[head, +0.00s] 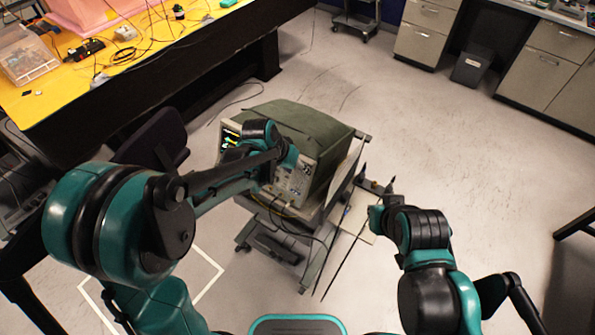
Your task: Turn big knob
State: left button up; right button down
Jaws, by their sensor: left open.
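A grey bench instrument (292,190) with a lit screen and a front panel of small controls stands on a cart, under a dark green cover. My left gripper (291,158) is open in front of its panel. My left arm crosses the view and covers much of the panel, including part of the screen. I cannot pick out the big knob, and I cannot tell whether the fingers touch anything. My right gripper (377,182) is beside the cart's right side, small and dark against the clutter there, apart from the panel.
The cart (313,268) has a light side shelf and hanging cables. A yellow-topped bench (165,45) with wires and boxes is at upper left. A dark chair (158,140) stands by it. Drawers (548,68) and a bin (470,66) line the back right. Open floor lies at right.

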pick_arm(q)
jog(key=shift+d+f, duration=0.15)
jog(key=shift+f, duration=0.2)
grip_shut()
jog(key=shift+d+m+t+y+b, duration=0.2)
jog(key=shift+m+t+y+b, duration=0.3)
jog(key=shift+m+y, duration=0.55)
jog(key=shift+s+m+t+y+b, duration=0.15)
jog(key=shift+m+t+y+b, duration=0.55)
jog(key=shift+m+t+y, duration=0.5)
